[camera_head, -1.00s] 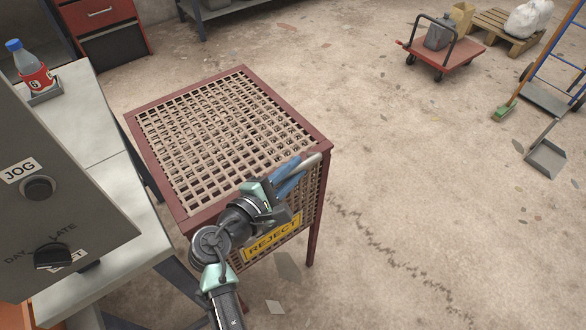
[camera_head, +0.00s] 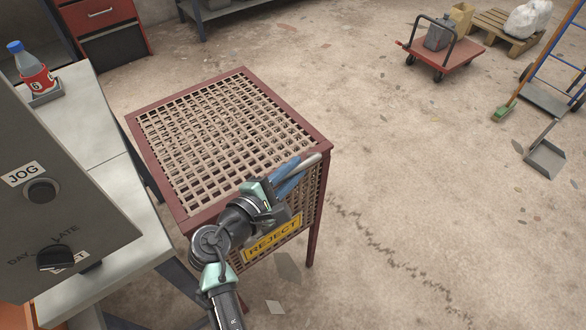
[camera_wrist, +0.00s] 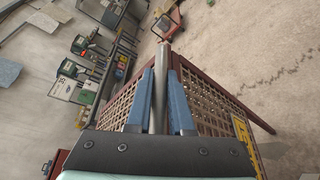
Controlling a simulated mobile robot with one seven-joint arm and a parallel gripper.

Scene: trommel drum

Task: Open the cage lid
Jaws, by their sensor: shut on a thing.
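The cage (camera_head: 172,175) is a dark red frame with tan lattice panels and a yellow REJECT sign (camera_head: 272,238) on its front. Its lattice lid (camera_head: 215,130) lies flat and closed on top. A pale metal bar handle (camera_head: 311,160) runs along the lid's front edge. My gripper (camera_head: 290,178), with blue fingers, is at that front edge, shut on the handle. In the wrist view the bar (camera_wrist: 161,85) lies between the two blue fingers (camera_wrist: 159,100). The handle's near part is hidden by my wrist.
A grey control box (camera_head: 60,190) with knobs and a bench (camera_head: 95,130) with a bottle (camera_head: 32,68) stand close on the left. A red cart (camera_head: 445,55) and a dustpan (camera_head: 546,158) are at the right.

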